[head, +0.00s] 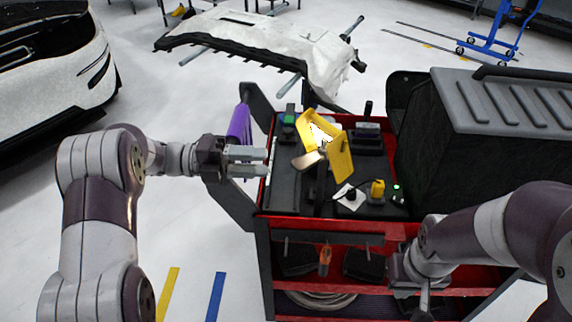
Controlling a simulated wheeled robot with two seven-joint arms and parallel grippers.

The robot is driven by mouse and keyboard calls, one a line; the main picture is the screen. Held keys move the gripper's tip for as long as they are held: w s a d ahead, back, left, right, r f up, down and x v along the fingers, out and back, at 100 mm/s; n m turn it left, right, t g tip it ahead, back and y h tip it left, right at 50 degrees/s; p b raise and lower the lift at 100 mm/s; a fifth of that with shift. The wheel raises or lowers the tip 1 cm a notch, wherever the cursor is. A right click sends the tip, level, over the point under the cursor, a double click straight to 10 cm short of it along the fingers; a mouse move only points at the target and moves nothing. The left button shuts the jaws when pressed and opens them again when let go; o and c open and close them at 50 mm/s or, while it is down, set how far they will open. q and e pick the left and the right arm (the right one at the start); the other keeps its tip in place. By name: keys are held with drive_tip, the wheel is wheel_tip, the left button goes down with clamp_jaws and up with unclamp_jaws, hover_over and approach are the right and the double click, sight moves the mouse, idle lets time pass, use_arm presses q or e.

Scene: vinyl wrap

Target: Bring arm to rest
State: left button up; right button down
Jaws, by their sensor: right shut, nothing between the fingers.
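My left arm (95,205) comes in from the left, and its gripper (265,162) points right at the left edge of the cart. Its two fingers are apart, with nothing seen between them. My right arm (490,232) comes in from the lower right. Its gripper (424,296) points down in front of the cart's red front and is shut and empty. The lower end of the right gripper is close to the bottom of the picture.
A red and black tool cart (263,228) carries a yellow holder (341,158), small tools and a black case (450,140). A purple roll (239,124) hangs at its left side. A white bumper (262,42) stands behind; a white car (62,80) is left.

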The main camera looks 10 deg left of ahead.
use_arm(q)
drive_tip(key=shift+a, duration=0.85)
drive_tip(key=w+a+r+n+t+y+p, duration=0.1)
drive_tip(key=w+r+n+t+y+p, duration=0.5)
drive_tip(key=w+n+t+y, duration=0.75)
drive_tip(key=s+a+f+n+g+y+p, duration=0.1)
drive_tip(key=s+f+n+g, duration=0.1)
drive_tip(key=s+n+g, duration=0.2)
drive_tip(key=s+a+f+n+g+y+p, duration=0.1)
drive_tip(key=s+f+n+g+y+p, duration=0.1)
drive_tip(key=s+n, duration=0.8)
drive_tip(key=s+a+f+n+g+y+p, duration=0.1)
drive_tip(key=s+f+n+g, duration=0.3)
drive_tip(key=s, duration=1.2)
drive_tip(key=n+g+p, duration=0.1)
drive_tip(key=n+g, duration=0.2)
drive_tip(key=shift+s+a+n, duration=0.2)
drive_tip(key=shift+s+n, duration=0.1)
drive_tip(key=shift+n, duration=0.05)
